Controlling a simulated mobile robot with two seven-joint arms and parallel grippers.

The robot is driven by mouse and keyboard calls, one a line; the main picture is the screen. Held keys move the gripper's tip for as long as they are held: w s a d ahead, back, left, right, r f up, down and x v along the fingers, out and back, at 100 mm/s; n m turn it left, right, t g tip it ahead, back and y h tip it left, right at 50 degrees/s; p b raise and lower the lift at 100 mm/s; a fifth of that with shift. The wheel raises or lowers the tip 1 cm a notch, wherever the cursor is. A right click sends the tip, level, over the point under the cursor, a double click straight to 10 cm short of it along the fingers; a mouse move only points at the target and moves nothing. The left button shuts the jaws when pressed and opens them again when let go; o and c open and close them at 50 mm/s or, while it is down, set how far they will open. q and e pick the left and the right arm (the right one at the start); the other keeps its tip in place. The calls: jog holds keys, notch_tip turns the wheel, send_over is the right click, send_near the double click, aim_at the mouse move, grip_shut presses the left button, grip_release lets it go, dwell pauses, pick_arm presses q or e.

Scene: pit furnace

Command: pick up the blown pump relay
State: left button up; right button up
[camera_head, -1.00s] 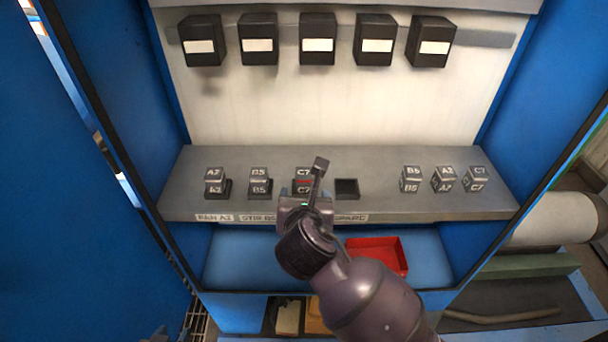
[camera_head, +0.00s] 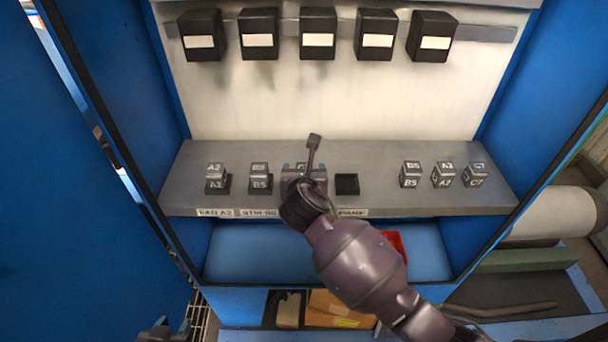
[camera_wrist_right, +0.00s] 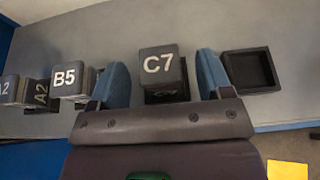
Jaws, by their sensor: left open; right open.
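The C7 relay (camera_wrist_right: 158,65) is a dark cube with white lettering, seated in a socket in the right wrist view. My right gripper (camera_wrist_right: 163,72) is open, with one blue finger on each side of the relay; contact cannot be told. In the head view my right gripper (camera_head: 305,172) comes in from the lower right and hides most of this relay. Which relay is blown cannot be read from the current views. Only a small part of my left gripper (camera_head: 162,333) shows at the bottom left edge, away from the shelf.
On the grey shelf (camera_head: 380,200), relays A2 (camera_head: 215,178) and B5 (camera_head: 260,177) sit left of C7. An empty socket (camera_head: 347,184) is to its right. Three loose relays (camera_head: 443,175) stand further right. A red tray (camera_head: 398,243) lies below, partly hidden by my arm. Black boxes line the back panel.

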jog(key=shift+w+f, duration=0.15)
jog(key=shift+w, duration=0.3)
jog(key=c, duration=1)
jog(key=shift+c, duration=0.2)
